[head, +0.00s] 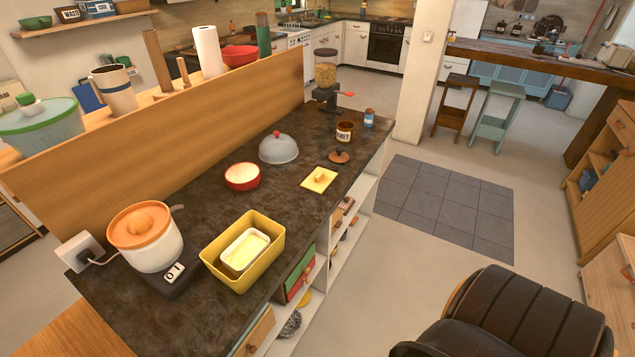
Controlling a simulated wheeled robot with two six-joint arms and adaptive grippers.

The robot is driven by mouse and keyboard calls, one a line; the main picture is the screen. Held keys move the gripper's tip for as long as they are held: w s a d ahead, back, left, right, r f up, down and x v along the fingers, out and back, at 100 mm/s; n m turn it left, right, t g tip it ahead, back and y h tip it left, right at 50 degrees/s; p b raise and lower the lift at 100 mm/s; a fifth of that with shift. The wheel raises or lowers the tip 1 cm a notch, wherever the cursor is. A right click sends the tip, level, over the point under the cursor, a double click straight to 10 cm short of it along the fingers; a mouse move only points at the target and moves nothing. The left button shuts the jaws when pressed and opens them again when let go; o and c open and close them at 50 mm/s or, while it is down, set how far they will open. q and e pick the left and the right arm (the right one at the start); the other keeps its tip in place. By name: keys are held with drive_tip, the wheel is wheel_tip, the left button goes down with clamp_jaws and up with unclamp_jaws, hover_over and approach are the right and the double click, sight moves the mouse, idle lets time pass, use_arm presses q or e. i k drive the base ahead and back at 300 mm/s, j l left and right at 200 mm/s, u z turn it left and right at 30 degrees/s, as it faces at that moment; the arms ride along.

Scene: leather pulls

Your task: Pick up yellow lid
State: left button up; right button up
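The yellow lid (319,179) lies flat on the dark countertop (215,210), near its right edge. It is a small square plate with a little knob on top. To its front left stands a yellow rectangular container (268,222) without a cover, with a smaller pale dish (244,252) inside it. Neither of my grippers is in view.
Near the lid are a red-rimmed bowl (242,177), a grey dome cover (279,148), a small brown lid (339,156) and a honey jar (344,132). A pot with an orange lid (142,227) stands at the left. A black chair (520,315) stands at lower right.

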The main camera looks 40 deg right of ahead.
sight(320, 179)
drive_tip(key=i+l, duration=0.15)
drive_tip(key=l, duration=0.25)
drive_tip(key=i+l, duration=0.15)
drive_tip(key=l, duration=0.25)
drive_tip(key=i+l, duration=0.1)
drive_tip(key=l, duration=0.35)
drive_tip(key=i+l, duration=0.15)
drive_tip(key=l, duration=0.25)
drive_tip(key=i+l+u, duration=0.1)
drive_tip(key=l, duration=0.3)
drive_tip(key=i, duration=0.05)
